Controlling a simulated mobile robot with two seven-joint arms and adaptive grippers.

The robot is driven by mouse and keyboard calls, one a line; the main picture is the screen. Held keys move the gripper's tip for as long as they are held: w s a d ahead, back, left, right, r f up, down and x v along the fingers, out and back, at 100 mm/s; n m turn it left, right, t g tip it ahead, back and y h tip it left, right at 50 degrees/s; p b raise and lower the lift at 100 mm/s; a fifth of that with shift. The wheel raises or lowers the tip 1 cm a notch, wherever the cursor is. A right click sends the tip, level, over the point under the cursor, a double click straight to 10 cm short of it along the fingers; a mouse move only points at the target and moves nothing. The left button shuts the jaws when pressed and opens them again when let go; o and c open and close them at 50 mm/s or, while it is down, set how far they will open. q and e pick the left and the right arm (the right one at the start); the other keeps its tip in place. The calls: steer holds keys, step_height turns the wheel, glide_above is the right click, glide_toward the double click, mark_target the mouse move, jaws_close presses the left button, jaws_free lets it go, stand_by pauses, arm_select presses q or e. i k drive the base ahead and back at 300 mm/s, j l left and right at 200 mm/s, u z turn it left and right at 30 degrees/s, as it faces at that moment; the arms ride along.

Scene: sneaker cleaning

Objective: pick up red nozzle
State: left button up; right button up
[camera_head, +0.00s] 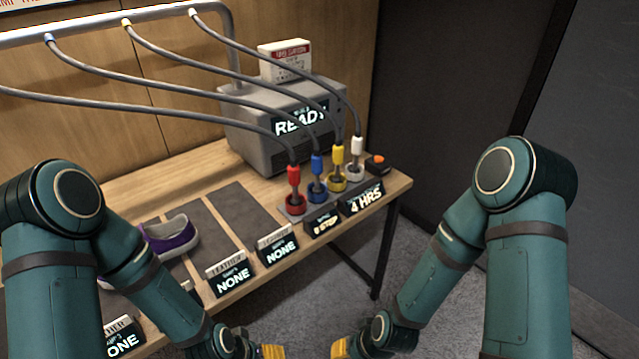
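The red nozzle (294,177) stands upright in a red holder (295,206) on the table, at the left end of a row of nozzles. A grey hose runs from its top to the left. My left gripper (268,350) and my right gripper (341,349) are at the bottom edge of the head view, in front of the table and well apart from the red nozzle. Only yellow parts of them show. The picture edge cuts off the rest, so their opening is hidden.
Blue (317,165), yellow (338,154) and white (357,146) nozzles stand close to the right of the red one. A grey machine reading READY (255,141) is behind. Label stands (280,248) line the table's front edge. A purple shoe (172,236) lies left.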

mark_target(294, 177)
steer(key=i+l+u, duration=0.1)
steer(key=u, duration=1.05)
steer(key=l+u, duration=0.4)
steer(key=k+l+u, duration=0.1)
steer(key=l+u, duration=0.4)
steer(key=l, duration=0.25)
steer(key=k+l, duration=0.15)
steer(key=l, duration=0.2)
steer(key=l+u, duration=0.15)
steer(key=l, duration=0.2)
steer(key=k, duration=0.05)
